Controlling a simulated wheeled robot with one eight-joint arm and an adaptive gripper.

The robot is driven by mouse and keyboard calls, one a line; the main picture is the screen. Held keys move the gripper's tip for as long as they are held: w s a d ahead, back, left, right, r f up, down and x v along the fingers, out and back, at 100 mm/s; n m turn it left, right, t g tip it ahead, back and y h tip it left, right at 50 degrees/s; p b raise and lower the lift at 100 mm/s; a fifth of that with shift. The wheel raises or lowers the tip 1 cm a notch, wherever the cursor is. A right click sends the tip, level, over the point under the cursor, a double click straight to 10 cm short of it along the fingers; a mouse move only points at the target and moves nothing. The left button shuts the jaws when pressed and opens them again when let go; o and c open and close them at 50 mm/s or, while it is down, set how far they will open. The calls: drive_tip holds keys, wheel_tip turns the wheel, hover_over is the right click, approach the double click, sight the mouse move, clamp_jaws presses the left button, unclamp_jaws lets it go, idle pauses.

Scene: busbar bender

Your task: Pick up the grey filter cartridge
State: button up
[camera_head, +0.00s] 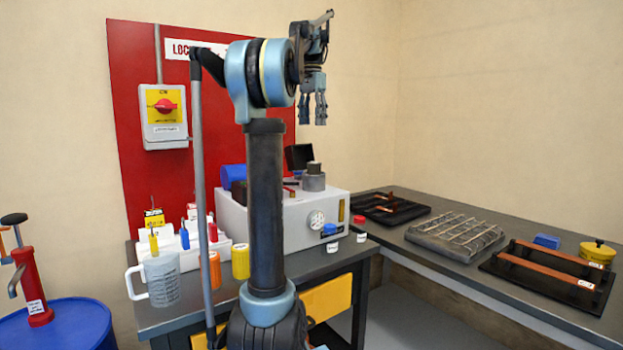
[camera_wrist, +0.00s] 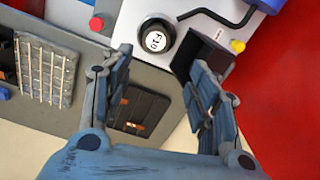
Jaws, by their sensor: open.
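A grey cylinder with a narrower darker top (camera_head: 314,182), which looks like the grey filter cartridge, stands upright on the white machine box (camera_head: 335,204). A round labelled top, seemingly the same cylinder, shows in the wrist view (camera_wrist: 156,39), beyond the gap between the fingers. My gripper (camera_head: 313,119) is open and empty, pointing down, well above the cylinder in the head view. Its two fingers also show in the wrist view (camera_wrist: 160,62), apart and touching nothing. The cylinder's lower part is not visible in the wrist view.
A black open box (camera_head: 299,157) stands close behind the cylinder, and a blue roll (camera_head: 232,176) lies to its left. A red board (camera_head: 135,95) is behind. Blue-capped (camera_head: 330,235) and red-capped (camera_head: 360,231) jars stand in front. The right bench (camera_head: 456,207) holds racks and bars.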

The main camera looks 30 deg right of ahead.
sight(314, 163)
drive_tip(key=f, duration=1.6)
drive_tip(key=shift+s+d+f, duration=0.15)
drive_tip(key=shift+s+f, duration=0.1)
drive_tip(key=shift+f, duration=0.05)
drive_tip(key=shift+c, duration=0.5)
drive_tip(key=c, duration=0.9)
